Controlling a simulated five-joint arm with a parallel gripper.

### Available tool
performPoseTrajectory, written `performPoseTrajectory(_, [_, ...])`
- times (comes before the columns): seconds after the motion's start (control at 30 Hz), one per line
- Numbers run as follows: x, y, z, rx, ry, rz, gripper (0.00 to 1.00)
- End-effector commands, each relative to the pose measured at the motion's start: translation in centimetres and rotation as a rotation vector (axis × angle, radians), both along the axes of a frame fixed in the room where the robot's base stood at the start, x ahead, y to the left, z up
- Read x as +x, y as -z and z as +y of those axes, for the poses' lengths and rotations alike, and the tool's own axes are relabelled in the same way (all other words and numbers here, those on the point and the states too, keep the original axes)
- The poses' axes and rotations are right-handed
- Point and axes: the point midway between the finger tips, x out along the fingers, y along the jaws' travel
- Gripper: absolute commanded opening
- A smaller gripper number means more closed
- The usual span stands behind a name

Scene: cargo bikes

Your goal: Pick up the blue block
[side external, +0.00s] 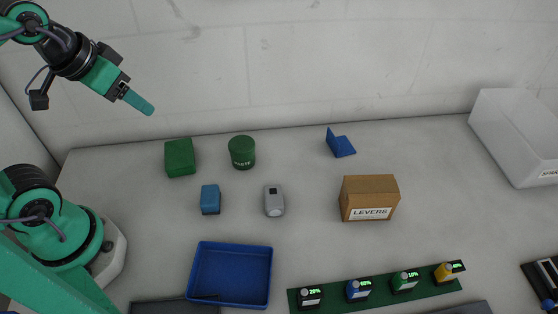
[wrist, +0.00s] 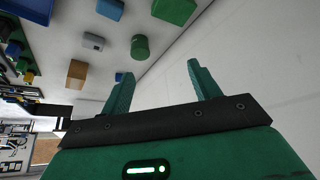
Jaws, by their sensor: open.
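The blue block (side external: 210,199) sits on the table, left of a small grey device (side external: 274,200) and below a green block (side external: 179,157) in the side view. In the wrist view the blue block (wrist: 110,8) is at the top edge, partly cut off. My gripper (side external: 139,102) is raised at the upper left of the side view, well above the table and apart from the block. In the wrist view my gripper (wrist: 158,75) shows two spread fingers with nothing between them.
A green pot (side external: 242,152), a blue angled bracket (side external: 340,143) and a cardboard box labelled LEVERS (side external: 370,198) stand on the table. A blue tray (side external: 231,274) lies in front of the blue block. A white bin (side external: 515,138) is at the right. The back wall is close behind.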

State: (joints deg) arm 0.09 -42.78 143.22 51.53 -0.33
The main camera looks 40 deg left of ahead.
Motion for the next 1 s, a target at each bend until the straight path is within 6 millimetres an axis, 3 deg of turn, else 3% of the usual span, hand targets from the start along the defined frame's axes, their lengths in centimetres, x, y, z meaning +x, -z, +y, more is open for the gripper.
performPoseTrajectory(0.37, [1.8,2.4,-1.8,-0.081,-0.106,0.096,0.62])
performPoseTrajectory(0.7, [4.0,7.2,-5.2,-0.172,-0.324,0.260,0.62])
performPoseTrajectory(1.0, [4.7,12.3,-8.5,-0.193,-0.537,0.390,0.62])
